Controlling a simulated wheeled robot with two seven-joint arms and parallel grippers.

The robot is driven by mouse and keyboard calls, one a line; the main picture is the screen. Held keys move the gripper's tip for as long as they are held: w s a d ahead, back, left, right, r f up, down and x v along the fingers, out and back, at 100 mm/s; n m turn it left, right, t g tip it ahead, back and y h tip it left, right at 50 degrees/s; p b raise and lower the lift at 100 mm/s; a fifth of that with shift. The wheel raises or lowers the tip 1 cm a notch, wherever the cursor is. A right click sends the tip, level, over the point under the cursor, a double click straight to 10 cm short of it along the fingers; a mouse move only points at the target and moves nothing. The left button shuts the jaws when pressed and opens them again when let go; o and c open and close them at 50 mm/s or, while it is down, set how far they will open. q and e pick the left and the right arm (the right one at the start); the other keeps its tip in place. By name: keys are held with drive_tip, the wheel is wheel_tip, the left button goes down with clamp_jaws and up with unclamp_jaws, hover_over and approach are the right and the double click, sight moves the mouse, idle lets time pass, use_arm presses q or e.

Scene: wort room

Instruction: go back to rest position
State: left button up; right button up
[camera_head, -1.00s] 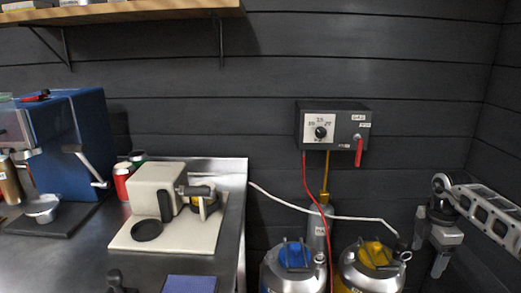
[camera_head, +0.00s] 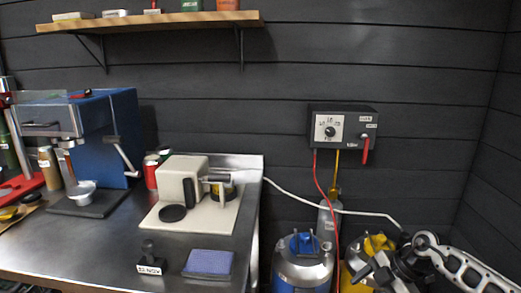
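My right gripper (camera_head: 376,272) is at the lower right, in front of the keg with the yellow top (camera_head: 378,245) and hiding part of it. Its arm comes in from the right edge. The fingers are seen at an angle against the keg, so I cannot tell whether they are open or shut. I see nothing clearly held. My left gripper is out of view.
A keg with a blue top (camera_head: 303,245) stands left of the yellow one. A gas control box (camera_head: 343,133) with a red lever is on the dark wall. A steel counter (camera_head: 95,240) holds a blue machine (camera_head: 105,135), a beige device (camera_head: 185,182) and a blue pad (camera_head: 209,262). A wooden shelf (camera_head: 160,20) hangs above.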

drive_tip(key=s+a+r+m+t+y, duration=0.1)
drive_tip(key=s+a+t+y, duration=0.25)
drive_tip(key=a, duration=0.65)
drive_tip(key=s+a+r+m+t+y, duration=0.1)
drive_tip(key=s+a+t+y, duration=0.3)
drive_tip(key=a, duration=0.6)
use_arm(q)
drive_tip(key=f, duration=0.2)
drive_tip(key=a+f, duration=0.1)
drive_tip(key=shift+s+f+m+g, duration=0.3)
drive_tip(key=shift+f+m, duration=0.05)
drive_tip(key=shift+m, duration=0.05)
use_arm(e)
drive_tip(key=s+d+f+m+h, duration=0.3)
drive_tip(key=s+f+m+h, duration=0.1)
drive_tip(key=s+m, duration=0.4)
drive_tip(key=s+d+f+m+t+h, duration=0.1)
drive_tip(key=s+d+f+m+h, duration=0.3)
drive_tip(key=s+m+h, duration=0.2)
drive_tip(key=s+m, duration=0.2)
drive_tip(key=shift+s+d+f, duration=0.2)
drive_tip(key=shift+s+f, duration=0.05)
drive_tip(key=shift+s, duration=0.05)
drive_tip(key=shift+h, duration=0.25)
